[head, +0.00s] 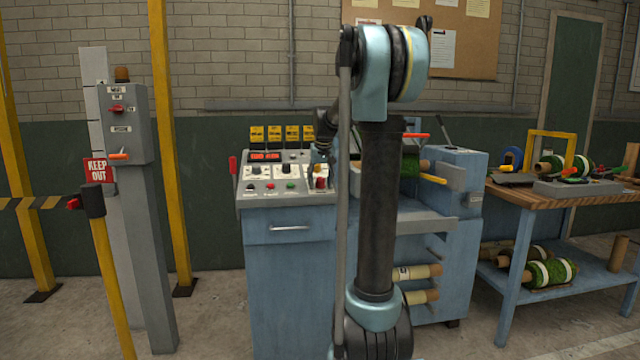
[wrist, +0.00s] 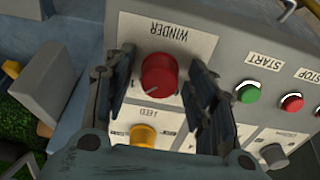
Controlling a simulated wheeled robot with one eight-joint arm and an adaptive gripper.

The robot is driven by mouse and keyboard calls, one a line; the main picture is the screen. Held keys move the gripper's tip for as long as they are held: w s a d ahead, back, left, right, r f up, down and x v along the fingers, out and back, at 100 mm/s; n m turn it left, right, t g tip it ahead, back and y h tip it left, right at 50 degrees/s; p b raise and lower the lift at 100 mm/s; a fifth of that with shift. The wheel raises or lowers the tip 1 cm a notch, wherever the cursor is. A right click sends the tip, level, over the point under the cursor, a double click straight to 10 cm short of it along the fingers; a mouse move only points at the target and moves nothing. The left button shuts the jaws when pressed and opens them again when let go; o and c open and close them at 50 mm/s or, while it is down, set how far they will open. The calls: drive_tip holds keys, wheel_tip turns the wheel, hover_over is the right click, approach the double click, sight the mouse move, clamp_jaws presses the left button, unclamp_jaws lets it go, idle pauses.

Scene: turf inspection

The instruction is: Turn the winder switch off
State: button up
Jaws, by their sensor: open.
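The winder switch is a round red knob (wrist: 158,74) below an upside-down WINDER label (wrist: 168,37) in the wrist view. A pale mark shows near its lower edge in that view. The knob also shows at the right of the console's sloping panel in the head view (head: 321,183). My gripper (wrist: 158,60) is open, with one finger on each side of the knob. I cannot tell whether either finger touches it. In the head view my gripper (head: 321,162) is just above the panel's right end, partly hidden by my arm.
A yellow knob (wrist: 143,135) sits close to the red one. A green START button (wrist: 248,93) and a red STOP button (wrist: 292,102) are right of my fingers. The blue console (head: 288,285) stands beside a blue machine (head: 455,200). A workbench (head: 530,200) is at right.

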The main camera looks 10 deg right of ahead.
drive_tip(key=c, duration=1.1)
drive_tip(key=shift+o, duration=0.2)
drive_tip(key=shift+n, duration=0.3)
drive_tip(key=n, duration=1.3)
drive_tip(key=shift+n+y, duration=0.3)
drive_tip(key=shift+n, duration=1.9)
